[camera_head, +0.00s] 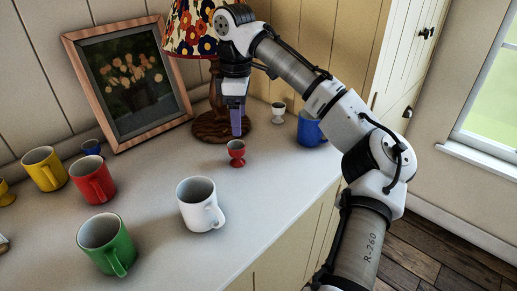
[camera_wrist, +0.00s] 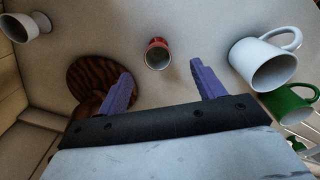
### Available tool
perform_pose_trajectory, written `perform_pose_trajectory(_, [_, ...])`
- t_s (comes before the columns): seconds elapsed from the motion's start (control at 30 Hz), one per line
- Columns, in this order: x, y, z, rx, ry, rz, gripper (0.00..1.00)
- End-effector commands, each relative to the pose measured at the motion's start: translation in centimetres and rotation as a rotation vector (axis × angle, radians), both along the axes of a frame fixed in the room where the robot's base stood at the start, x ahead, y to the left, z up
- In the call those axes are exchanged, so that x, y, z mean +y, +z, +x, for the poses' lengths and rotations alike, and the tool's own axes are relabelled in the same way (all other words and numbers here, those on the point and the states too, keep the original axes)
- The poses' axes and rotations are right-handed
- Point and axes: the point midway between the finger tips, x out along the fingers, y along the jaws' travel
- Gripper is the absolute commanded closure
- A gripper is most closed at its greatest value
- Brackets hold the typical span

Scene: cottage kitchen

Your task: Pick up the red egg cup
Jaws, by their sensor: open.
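The red egg cup (camera_head: 236,152) stands upright on the pale counter, just in front of the lamp's wooden base. In the wrist view the red egg cup (camera_wrist: 157,55) lies beyond the fingertips, between the lines of the two fingers. My gripper (camera_head: 237,128) points down just above and behind the cup in the head view. In the wrist view my gripper (camera_wrist: 158,77) has its two purple fingers wide apart with nothing between them. The cup seems apart from both fingers.
The lamp base (camera_head: 212,127) is close to my gripper. A white mug (camera_head: 201,206), red mug (camera_head: 93,180), green mug (camera_head: 106,244), yellow mug (camera_head: 44,169) and blue mug (camera_head: 310,131) stand around. A white egg cup (camera_head: 278,112) is behind. A framed picture (camera_head: 127,85) leans on the wall.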

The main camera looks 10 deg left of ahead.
Motion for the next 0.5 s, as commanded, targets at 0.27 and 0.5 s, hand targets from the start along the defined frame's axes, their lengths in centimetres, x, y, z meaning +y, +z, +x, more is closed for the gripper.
perform_pose_trajectory(0.27, [-0.1,-2.3,-0.1,0.014,0.003,0.0,0.32])
perform_pose_trajectory(0.5, [-0.1,-6.0,-0.1,0.01,0.001,-0.001,0.32])
